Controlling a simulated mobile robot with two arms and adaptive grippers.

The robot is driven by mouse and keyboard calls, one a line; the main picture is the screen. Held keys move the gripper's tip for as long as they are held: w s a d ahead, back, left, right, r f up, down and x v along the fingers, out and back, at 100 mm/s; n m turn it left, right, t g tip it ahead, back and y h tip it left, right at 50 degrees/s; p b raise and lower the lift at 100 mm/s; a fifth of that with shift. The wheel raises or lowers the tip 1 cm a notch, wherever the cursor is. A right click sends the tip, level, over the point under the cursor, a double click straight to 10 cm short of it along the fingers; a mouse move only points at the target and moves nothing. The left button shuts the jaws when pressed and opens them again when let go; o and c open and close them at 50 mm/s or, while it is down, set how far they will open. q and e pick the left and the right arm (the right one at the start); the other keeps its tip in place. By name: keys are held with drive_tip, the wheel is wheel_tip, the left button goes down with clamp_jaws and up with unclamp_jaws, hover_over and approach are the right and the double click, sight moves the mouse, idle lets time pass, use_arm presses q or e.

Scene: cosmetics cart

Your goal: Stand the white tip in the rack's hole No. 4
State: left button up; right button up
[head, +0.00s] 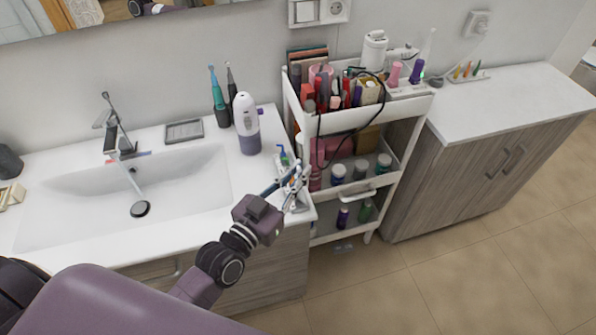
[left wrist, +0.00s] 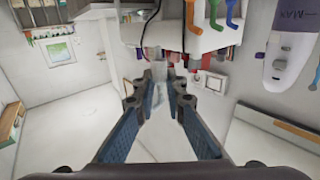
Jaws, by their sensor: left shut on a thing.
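My left gripper (head: 291,183) is over the right end of the sink counter. In the left wrist view its two blue-sided fingers (left wrist: 160,85) are closed on a small pale, translucent piece, the white tip (left wrist: 158,92). The fingers partly hide the tip, and its tilt is hard to tell. A white rack (left wrist: 203,38) is just beyond the fingertips, with orange, blue and green tips on it. In the head view the gripper partly hides this rack, and a blue-green tip (head: 283,154) shows there. Hole numbers are not readable. My right gripper is not in view.
A white and purple bottle-shaped device (head: 246,125) stands left of the rack, with electric toothbrushes (head: 218,100) behind. A crowded white cart (head: 408,107) stands close on the right. The sink basin (head: 180,210) is empty. Another small tray of coloured tips (head: 466,74) lies on the right cabinet.

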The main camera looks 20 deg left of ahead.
use_arm(q)
drive_tip(key=shift+r+p, duration=0.1)
drive_tip(key=shift+p, duration=0.3)
wheel_tip(320, 180, down, 3)
drive_tip(key=shift+r+b, duration=0.1)
drive_tip(key=shift+b, duration=0.95)
drive_tip(key=shift+f+b, duration=0.6)
drive_tip(key=shift+f, duration=0.35)
drive_tip(key=shift+f+b, duration=0.45)
drive_tip(key=shift+f, duration=0.15)
drive_tip(key=shift+n+y+p, duration=0.3)
drive_tip(key=shift+p, duration=0.25)
